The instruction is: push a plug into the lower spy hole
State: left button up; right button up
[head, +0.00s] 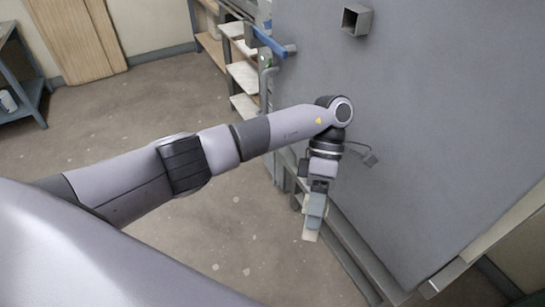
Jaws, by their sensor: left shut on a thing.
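My left gripper (316,212) points down in front of the large grey kiln panel (430,120). It is shut on a pale cream piece (311,235), which looks like the plug and sticks out below the fingers. A square open tube (357,19), which looks like a spy hole, stands out from the panel near the top of the view, well above the gripper. I cannot make out a lower spy hole for certain; my arm and gripper cover part of the panel. My right gripper is not in view.
A blue handle (272,41) sticks out at the panel's left edge. Shelves with pale boards (243,77) stand behind it. A grey ledge (352,262) runs along the panel's foot. The concrete floor (110,120) at left is mostly clear.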

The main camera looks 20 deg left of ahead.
pick_arm(q)
jog(key=n+h, duration=0.1)
jog(key=r+n+h, duration=0.1)
jog(key=n, duration=0.1)
jog(key=w+n+h, duration=0.1)
jog(key=n+h, duration=0.1)
jog(key=shift+d+r, duration=0.1)
jog(key=shift+r, duration=0.05)
jog(key=n+h, duration=0.1)
jog(key=n+t+h, duration=0.1)
jog(key=n, duration=0.1)
jog(key=w+r+n+h, duration=0.1)
jog(key=h, duration=0.1)
jog(key=shift+a+n+t, duration=0.2)
jog(key=shift+n+t, duration=0.2)
jog(key=w+a+n+t+h, duration=0.2)
jog(key=w+a+n+t, duration=0.3)
jog(key=a+n+t, duration=1.05)
jog(key=w+d+n+t+b, duration=0.1)
jog(key=w+d+t+b, duration=0.1)
jog(key=w+d+t, duration=0.2)
jog(key=w+d, duration=0.1)
jog(key=d, duration=0.2)
jog(key=shift+w+d, duration=0.25)
jog(key=shift+w+d+t, duration=0.1)
jog(key=shift+w+t, duration=0.05)
jog(key=shift+t, duration=0.1)
jog(key=shift+w+d, duration=0.15)
jog(key=shift+x, duration=0.8)
